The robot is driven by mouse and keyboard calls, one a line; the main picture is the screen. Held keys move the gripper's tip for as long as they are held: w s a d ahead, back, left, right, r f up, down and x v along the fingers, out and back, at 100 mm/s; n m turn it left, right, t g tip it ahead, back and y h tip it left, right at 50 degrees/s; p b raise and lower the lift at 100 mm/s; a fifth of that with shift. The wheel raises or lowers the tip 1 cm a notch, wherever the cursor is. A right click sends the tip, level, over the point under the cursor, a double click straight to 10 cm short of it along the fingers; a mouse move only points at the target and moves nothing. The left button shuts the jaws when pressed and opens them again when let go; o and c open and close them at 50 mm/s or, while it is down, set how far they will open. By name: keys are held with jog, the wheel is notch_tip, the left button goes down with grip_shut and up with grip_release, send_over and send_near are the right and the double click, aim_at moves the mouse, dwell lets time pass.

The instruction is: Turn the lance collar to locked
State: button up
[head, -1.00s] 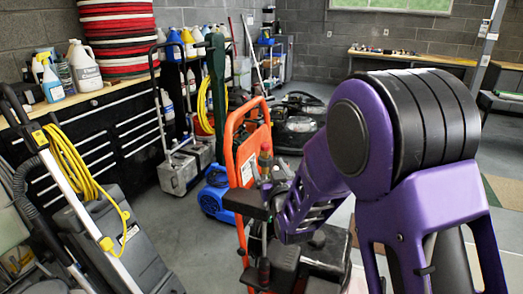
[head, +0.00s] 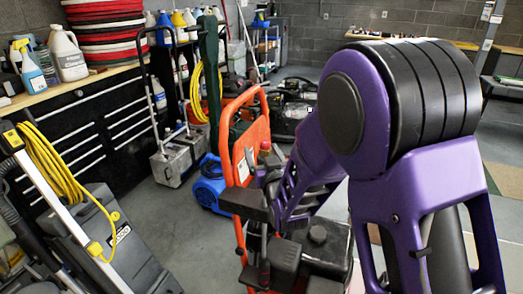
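An orange-framed machine (head: 229,128), which looks like a pressure washer, stands in the middle of the head view. A thin upright rod with a red part (head: 265,147) near its top shows in front of the frame; it may be the lance. I cannot make out the collar or its setting. My gripper (head: 250,202), at the end of my purple arm, is at the rod, just below the red part. Its dark parts overlap the rod in the picture. The fingertips are too small and covered to tell whether they are open or shut on it.
A grey machine with a coiled yellow cord (head: 58,166) stands at the left. A black tool chest with a wooden top (head: 75,93) runs along the left wall. Grey floor (head: 165,206) is clear between them.

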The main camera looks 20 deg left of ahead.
jog(key=shift+c, duration=0.3)
grip_shut()
jog(key=shift+m+h, duration=0.3)
jog(key=shift+h, duration=0.1)
jog(key=m+t+h, duration=0.1)
jog(key=m+h, duration=0.1)
jog(key=d+m+t+h, duration=0.1)
jog(key=h, duration=0.2)
jog(key=shift+w+m+h, duration=0.15)
jog(key=shift+m+h, duration=0.15)
jog(key=shift+m, duration=0.1)
jog(key=m+h, duration=0.1)
jog(key=h, duration=0.2)
jog(key=d+m+h, duration=0.1)
jog(key=m+h, duration=0.1)
jog(key=shift+m+h+p, duration=0.3)
jog(key=shift+h+p, duration=0.1)
jog(key=shift+s+d+m+g+h+p, duration=0.15)
jog(key=shift+d+m+g+h+p, duration=0.2)
jog(key=shift+m+g+h, duration=1.05)
jog(key=shift+s+d+m+g+h+p, duration=0.2)
jog(key=shift+m+g+h+p, duration=0.25)
jog(key=shift+m+h, duration=1.15)
jog(key=shift+s+d+m+g+h+p, duration=0.1)
jog(key=shift+d+m+g+h+p, duration=0.25)
jog(key=shift+m+g+h, duration=1.15)
jog(key=shift+d+n+t+h, duration=0.1)
jog(key=shift+n+t+h, duration=0.15)
jog(key=shift+n+h, duration=0.45)
